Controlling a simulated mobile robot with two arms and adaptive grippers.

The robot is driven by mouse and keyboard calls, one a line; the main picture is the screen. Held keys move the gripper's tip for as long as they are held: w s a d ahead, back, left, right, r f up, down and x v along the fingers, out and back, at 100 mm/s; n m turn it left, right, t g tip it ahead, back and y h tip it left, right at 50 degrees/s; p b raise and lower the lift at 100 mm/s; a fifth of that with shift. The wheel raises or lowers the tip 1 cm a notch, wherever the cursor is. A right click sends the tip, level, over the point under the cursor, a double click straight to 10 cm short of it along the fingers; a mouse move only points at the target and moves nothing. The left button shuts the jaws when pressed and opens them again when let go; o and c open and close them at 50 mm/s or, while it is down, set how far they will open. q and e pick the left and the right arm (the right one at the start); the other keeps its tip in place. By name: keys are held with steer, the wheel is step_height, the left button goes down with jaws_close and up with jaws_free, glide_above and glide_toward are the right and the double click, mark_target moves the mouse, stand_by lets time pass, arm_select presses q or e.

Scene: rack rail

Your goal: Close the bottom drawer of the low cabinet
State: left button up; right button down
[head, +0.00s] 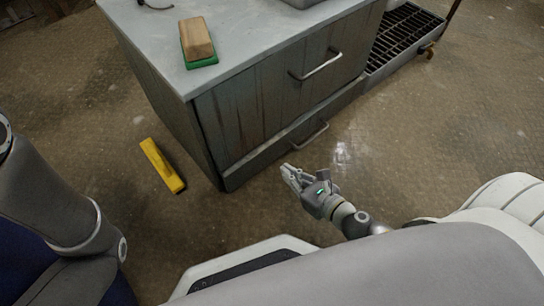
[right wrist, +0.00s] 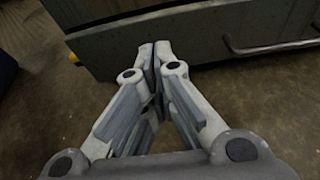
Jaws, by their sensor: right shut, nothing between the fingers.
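The low grey cabinet (head: 250,110) has weathered wooden fronts. Its bottom drawer (head: 262,160) is low, near the floor, with a metal bar handle (head: 310,137). The drawer's front seems to stand out slightly from the front above; how far is hard to tell. The drawer front (right wrist: 200,45) and its handle (right wrist: 270,48) also show in the right wrist view. My right gripper (head: 286,170) is shut and empty, low in front of the drawer, its fingertips pointing at the front, left of the handle in the wrist view. Contact cannot be told. My left gripper is out of view.
A wooden block on a green base (head: 197,42) rests on the cabinet top. A yellow object (head: 162,166) lies on the floor left of the cabinet. A dark grate (head: 403,40) stands at the cabinet's right. Floor in front is clear.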

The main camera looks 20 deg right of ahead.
mark_target(265, 151)
steer(key=x, duration=0.5)
steer(key=r+p+x, duration=0.1)
steer(key=x, duration=0.1)
steer(key=shift+w+a, duration=0.1)
steer(key=shift+w, duration=0.2)
steer(key=shift+w+a+r+p, duration=0.1)
steer(key=shift+w+a+p, duration=0.1)
steer(key=shift+w+p, duration=0.25)
steer(key=shift+w+a+p, duration=0.15)
steer(key=shift+w+p, duration=0.05)
steer(key=shift+w, duration=0.65)
